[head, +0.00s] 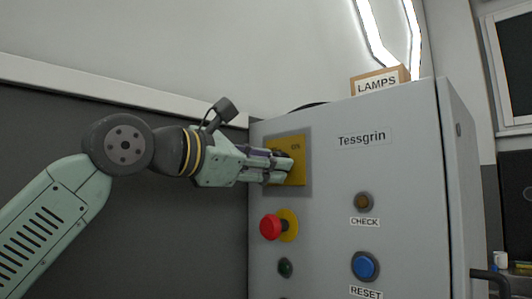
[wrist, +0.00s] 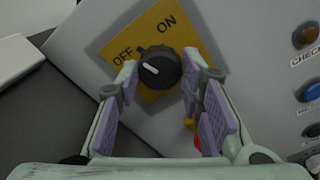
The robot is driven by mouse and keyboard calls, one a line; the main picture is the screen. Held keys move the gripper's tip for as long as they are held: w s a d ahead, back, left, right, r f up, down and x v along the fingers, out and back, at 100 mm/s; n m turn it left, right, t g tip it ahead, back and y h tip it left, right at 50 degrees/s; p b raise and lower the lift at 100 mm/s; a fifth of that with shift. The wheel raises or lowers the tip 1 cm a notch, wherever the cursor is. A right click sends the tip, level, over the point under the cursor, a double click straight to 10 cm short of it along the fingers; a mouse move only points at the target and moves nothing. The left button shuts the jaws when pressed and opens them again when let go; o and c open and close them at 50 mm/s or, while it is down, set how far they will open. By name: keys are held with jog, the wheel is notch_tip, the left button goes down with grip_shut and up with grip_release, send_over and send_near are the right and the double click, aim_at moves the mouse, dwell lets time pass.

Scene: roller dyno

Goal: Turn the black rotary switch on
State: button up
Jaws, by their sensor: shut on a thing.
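The black rotary switch (wrist: 158,69) sits on a yellow plate (wrist: 187,37) marked OFF and ON. Its white pointer line is turned toward the OFF side in the wrist view. My gripper (wrist: 160,82) has one finger on each side of the knob and is shut on it. In the head view the yellow plate (head: 297,146) is at the cabinet's upper left, and my gripper (head: 284,166) reaches it from the left, hiding most of the knob.
The grey cabinet (head: 335,220) also carries a red mushroom button (head: 270,227), a dark green button (head: 285,268), an amber CHECK lamp (head: 364,202) and a blue RESET button (head: 365,266). A LAMPS box (head: 380,82) stands on top. A wall is behind my arm.

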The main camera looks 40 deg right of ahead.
jog(key=m+p, duration=0.1)
jog(key=m, duration=1.1)
jog(key=shift+f+m, duration=0.1)
jog(key=shift+m, duration=0.3)
dwell(0.3)
jog(key=o, duration=1.1)
jog(key=shift+o, duration=0.3)
jog(key=shift+a, duration=0.1)
jog(key=s+a, duration=0.1)
jog(key=a, duration=1)
jog(key=shift+a, duration=0.4)
